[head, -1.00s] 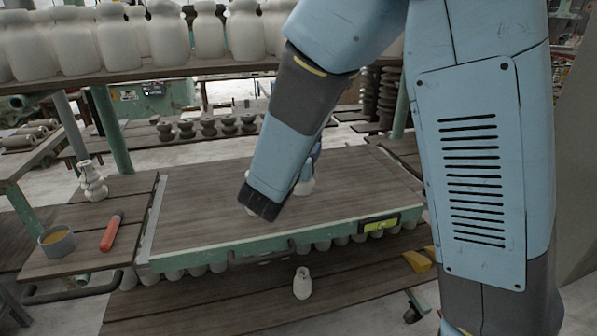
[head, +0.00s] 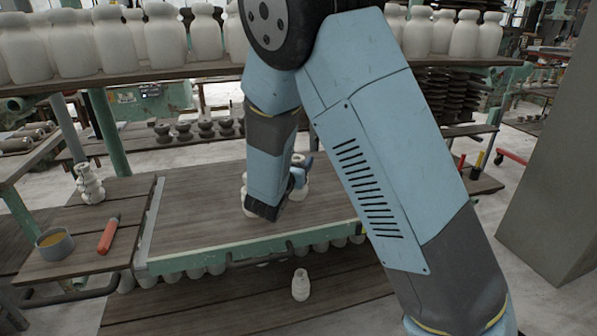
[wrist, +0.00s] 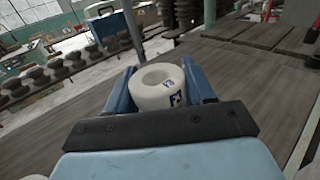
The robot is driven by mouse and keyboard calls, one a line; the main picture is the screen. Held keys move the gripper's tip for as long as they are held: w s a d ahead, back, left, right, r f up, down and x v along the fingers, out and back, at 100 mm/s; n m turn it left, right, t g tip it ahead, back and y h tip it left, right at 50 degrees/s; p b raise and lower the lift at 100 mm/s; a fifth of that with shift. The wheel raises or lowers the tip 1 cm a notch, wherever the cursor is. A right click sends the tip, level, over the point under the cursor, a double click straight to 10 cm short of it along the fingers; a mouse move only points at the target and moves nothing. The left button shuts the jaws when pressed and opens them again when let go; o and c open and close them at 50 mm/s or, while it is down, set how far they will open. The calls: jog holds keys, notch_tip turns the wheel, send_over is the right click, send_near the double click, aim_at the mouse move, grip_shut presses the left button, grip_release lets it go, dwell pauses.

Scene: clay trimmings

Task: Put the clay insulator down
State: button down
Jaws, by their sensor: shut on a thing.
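My gripper (wrist: 160,92) is shut on a white clay insulator (wrist: 158,88), which sits between the two blue fingers in the wrist view. The insulator has a round hole in its top and small dark blue marks. It is upright relative to the gripper, over the wooden table top (head: 190,225). In the head view my arm hides much of it, and pale clay shows on both sides of the wrist. I cannot tell whether its base touches the table.
A second white insulator (head: 89,184) stands on the left side board, with a grey bowl (head: 54,244) and an orange-handled tool (head: 108,235). Another small white piece (head: 300,285) stands on the lower shelf. White insulators (head: 165,36) line the upper shelf. The table's left part is clear.

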aim_at(297, 194)
jog(key=shift+w+f, duration=0.1)
jog(key=shift+f, duration=1.45)
jog(key=shift+c, duration=2.1)
grip_release()
jog(key=shift+f, duration=0.1)
